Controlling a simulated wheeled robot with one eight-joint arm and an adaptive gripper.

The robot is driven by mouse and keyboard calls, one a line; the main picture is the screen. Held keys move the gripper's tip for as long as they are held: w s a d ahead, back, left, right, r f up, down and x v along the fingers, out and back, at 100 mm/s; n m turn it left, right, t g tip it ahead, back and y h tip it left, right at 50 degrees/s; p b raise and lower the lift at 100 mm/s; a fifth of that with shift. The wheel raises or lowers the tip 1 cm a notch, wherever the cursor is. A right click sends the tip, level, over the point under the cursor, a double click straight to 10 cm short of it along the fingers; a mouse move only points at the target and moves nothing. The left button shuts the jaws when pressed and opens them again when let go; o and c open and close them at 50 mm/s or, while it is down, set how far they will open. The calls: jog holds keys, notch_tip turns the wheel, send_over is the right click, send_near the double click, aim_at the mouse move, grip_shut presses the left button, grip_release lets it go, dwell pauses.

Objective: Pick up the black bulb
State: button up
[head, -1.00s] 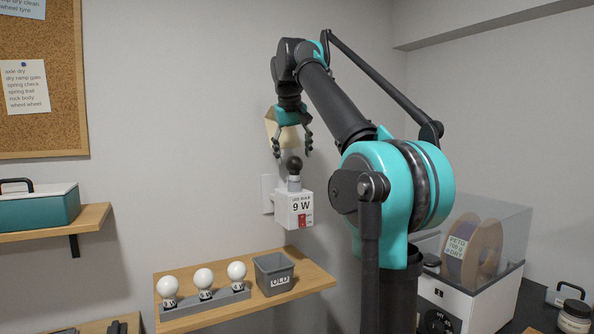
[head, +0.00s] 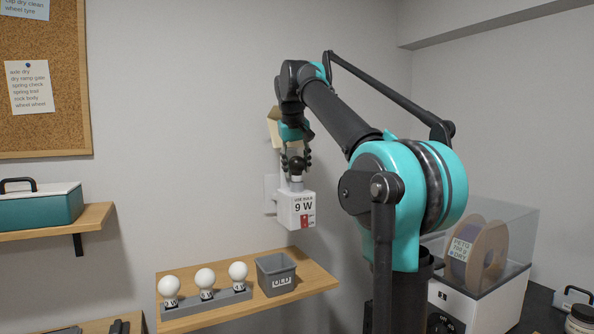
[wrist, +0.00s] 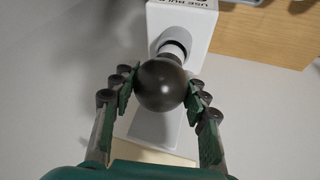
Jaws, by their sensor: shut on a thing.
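The black bulb (head: 296,165) stands upright in the socket on top of a white wall box (head: 296,210) marked 9 W. It also shows in the wrist view (wrist: 160,85), its base at the pale socket (wrist: 176,42). My gripper (head: 295,163) is above the box, its fingers down around the bulb. In the wrist view my gripper (wrist: 160,88) is shut on the bulb, one finger on each side of the round glass.
A wooden shelf (head: 215,312) below the box bears a grey rack (head: 222,299) with three white bulbs (head: 205,278) and a grey bin (head: 276,279) marked OLD. A teal case (head: 40,207) sits on a shelf at the left. A clear-covered machine (head: 490,265) stands at the right.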

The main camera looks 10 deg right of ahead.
jog(key=shift+c, duration=0.3)
jog(key=shift+r, duration=5)
